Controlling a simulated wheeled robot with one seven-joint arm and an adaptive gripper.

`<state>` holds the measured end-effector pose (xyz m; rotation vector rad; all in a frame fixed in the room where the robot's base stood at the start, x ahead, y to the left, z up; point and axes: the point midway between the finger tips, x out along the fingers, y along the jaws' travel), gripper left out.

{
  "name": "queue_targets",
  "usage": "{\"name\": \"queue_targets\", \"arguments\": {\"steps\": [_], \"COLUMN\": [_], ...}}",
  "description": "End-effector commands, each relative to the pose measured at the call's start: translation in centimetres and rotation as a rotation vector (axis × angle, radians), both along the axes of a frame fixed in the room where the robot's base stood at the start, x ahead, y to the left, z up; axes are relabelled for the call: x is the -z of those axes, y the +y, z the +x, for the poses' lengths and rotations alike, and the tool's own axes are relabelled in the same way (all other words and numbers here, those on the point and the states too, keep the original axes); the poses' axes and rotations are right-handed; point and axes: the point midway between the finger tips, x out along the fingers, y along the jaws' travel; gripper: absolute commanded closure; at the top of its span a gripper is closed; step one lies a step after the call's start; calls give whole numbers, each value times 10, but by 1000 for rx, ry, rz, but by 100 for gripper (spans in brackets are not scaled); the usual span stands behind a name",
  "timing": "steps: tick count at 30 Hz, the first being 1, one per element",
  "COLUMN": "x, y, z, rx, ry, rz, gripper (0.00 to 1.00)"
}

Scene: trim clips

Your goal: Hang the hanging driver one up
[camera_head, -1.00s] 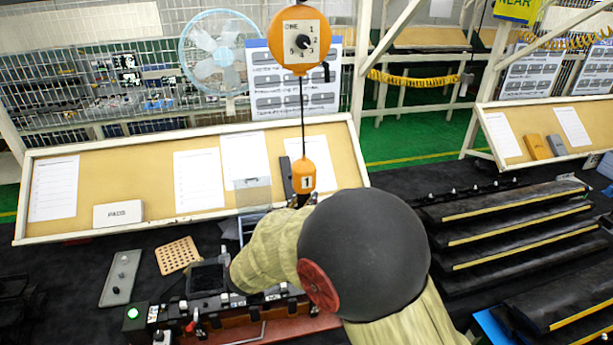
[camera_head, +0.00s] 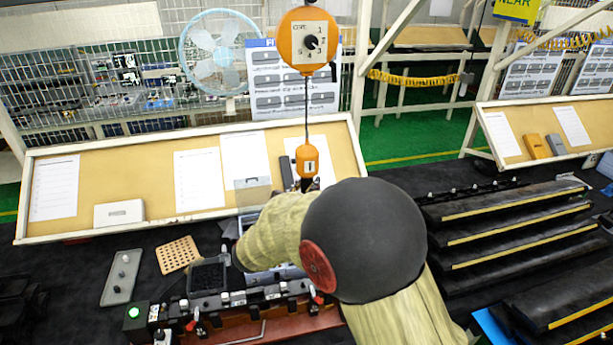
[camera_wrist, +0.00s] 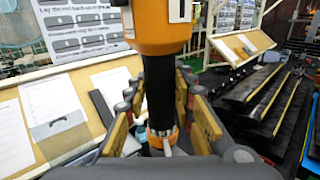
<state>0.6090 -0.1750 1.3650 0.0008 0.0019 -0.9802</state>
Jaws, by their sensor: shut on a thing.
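The hanging driver one has an orange top with a "1" label (camera_head: 307,160). It hangs upright on a cord under a round orange balancer (camera_head: 307,40) with a dial. In the wrist view the driver (camera_wrist: 158,85) shows its orange top, black body and an orange ring lower down. My gripper (camera_wrist: 162,118) is shut around the black body, with yellow-padded fingers on both sides. In the head view my arm and its dark round joint hide the gripper and the lower part of the driver.
A fixture with clamps (camera_head: 235,302) lies below my arm, beside a black bin (camera_head: 208,278). A perforated tan block (camera_head: 178,254) and a grey tray (camera_head: 121,277) lie left. A sloped board with papers (camera_head: 130,170) stands behind. Black racks (camera_head: 510,225) fill the right.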

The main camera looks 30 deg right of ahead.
Motion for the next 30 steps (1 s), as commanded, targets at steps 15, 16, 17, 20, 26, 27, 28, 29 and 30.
{"name": "queue_targets", "arguments": {"steps": [15, 16, 17, 20, 26, 27, 28, 29, 30], "x": [0, 0, 0, 0, 2, 2, 1, 1, 1], "y": [0, 0, 0, 0, 0, 0, 0, 0, 0], "z": [0, 0, 0, 0, 0, 0, 0, 0, 0], "rx": [0, 0, 0, 0, 0, 0, 0, 0, 0], "ry": [0, 0, 0, 0, 3, 3, 3, 2, 1], "rz": [0, 0, 0, 0, 1, 1, 1, 1, 0], "gripper": [58, 56, 55, 54, 50, 47, 46, 44, 42]}}
